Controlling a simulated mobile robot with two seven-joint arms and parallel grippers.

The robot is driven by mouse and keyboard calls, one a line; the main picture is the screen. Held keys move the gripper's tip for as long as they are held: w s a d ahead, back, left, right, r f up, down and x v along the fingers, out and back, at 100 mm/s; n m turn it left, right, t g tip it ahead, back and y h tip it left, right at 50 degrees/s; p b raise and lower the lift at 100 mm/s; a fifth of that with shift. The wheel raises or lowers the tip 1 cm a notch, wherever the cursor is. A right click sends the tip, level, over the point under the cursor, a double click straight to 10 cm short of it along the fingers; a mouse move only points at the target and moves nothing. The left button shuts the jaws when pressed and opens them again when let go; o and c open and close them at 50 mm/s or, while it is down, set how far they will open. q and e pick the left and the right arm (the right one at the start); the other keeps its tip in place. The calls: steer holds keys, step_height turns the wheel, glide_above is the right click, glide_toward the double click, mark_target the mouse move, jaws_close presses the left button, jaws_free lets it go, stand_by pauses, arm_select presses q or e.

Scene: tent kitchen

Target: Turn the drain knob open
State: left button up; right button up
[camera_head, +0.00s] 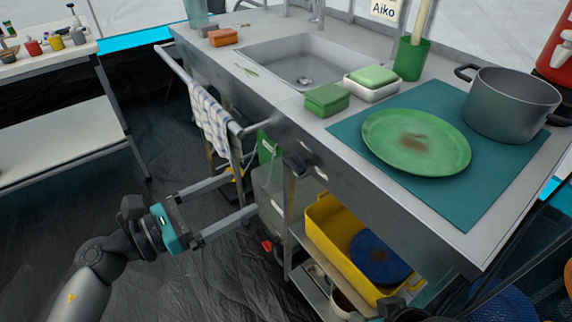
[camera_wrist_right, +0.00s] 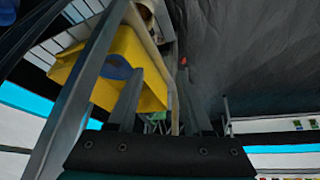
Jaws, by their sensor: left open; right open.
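A small red knob (camera_head: 267,246) shows low under the counter, beside a pale container (camera_head: 270,195). A dark knob-like part (camera_head: 293,165) sits on the counter's front face. I cannot tell for certain which is the drain knob, or how it is turned. The sink (camera_head: 305,62) with its drain is above. My left gripper (camera_head: 240,196) is open and empty, its fingers pointing right toward the container, above the red knob in the picture. My right gripper (camera_wrist_right: 158,92) is open and empty in the right wrist view; a small red part (camera_wrist_right: 184,62) shows beyond its fingers.
A towel (camera_head: 210,122) hangs on the front rail. A yellow bin (camera_head: 335,232) stands on the lower shelf; it also shows in the right wrist view (camera_wrist_right: 150,85). A green plate (camera_head: 416,142) and a pot (camera_head: 512,103) are on the counter. The dark floor at left is clear.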

mark_target(290, 166)
arm_select(q)
steer(key=b+x, duration=0.1)
steer(key=x, duration=0.9)
steer(key=shift+b+x, duration=0.3)
steer(key=shift+x, duration=0.65)
arm_select(e)
steer(key=shift+w+a+f+t+y, duration=0.25)
steer(key=shift+w+a+t+y, duration=0.15)
steer(key=shift+w+a+t, duration=0.45)
steer(key=shift+w+a+f+t+y, duration=0.2)
steer(key=shift+w+a+t+y, duration=0.3)
steer(key=shift+w+a, duration=0.5)
steer(key=shift+s, duration=0.1)
arm_select(q)
steer(key=c, duration=1.4)
